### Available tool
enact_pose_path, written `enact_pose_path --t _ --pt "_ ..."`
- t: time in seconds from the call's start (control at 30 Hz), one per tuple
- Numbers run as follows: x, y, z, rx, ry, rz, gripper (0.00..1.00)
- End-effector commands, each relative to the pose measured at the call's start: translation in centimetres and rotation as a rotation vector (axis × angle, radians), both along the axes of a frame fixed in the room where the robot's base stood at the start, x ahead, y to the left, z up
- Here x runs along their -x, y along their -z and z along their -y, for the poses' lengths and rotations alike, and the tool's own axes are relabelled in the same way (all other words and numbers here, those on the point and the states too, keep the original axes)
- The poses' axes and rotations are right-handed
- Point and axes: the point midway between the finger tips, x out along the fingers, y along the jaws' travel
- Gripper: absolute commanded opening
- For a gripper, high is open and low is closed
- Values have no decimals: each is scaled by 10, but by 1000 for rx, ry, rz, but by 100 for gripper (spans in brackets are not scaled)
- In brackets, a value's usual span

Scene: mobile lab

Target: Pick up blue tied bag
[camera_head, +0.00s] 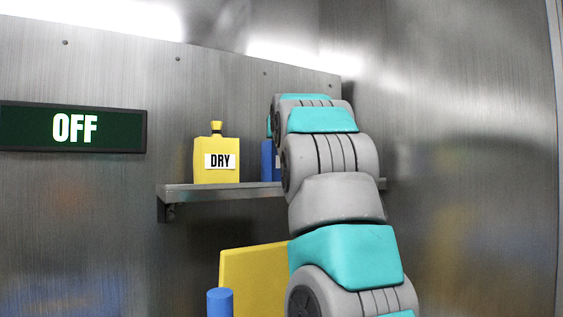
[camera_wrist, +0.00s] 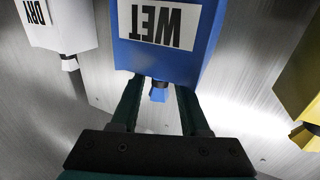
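The blue tied bag (camera_wrist: 165,55) has a white WET label, upside down in the wrist view, with its tied neck pointing down. My gripper (camera_wrist: 158,86) has its two dark fingers spread, one on each side of the neck. Gaps show between the neck and both fingers. Whether the fingertips touch the bag's body I cannot tell. In the head view, a strip of the blue bag (camera_head: 266,161) shows on the shelf (camera_head: 225,189), mostly hidden behind my arm. My gripper is hidden there.
A white DRY bag (camera_wrist: 62,24) is on the other side. A yellow panel (camera_head: 252,280) and blue cylinder (camera_head: 220,302) are below.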

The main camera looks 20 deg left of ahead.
Motion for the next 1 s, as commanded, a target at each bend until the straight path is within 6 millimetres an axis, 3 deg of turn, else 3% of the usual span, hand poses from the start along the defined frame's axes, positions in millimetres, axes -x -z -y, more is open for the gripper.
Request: enact_pose_path --t 0.03,0.37,1.0 --pt "0 0 0 0 0 0 38" --pt "0 0 0 0 0 -1 1" --pt "0 0 0 0 0 -1 0"
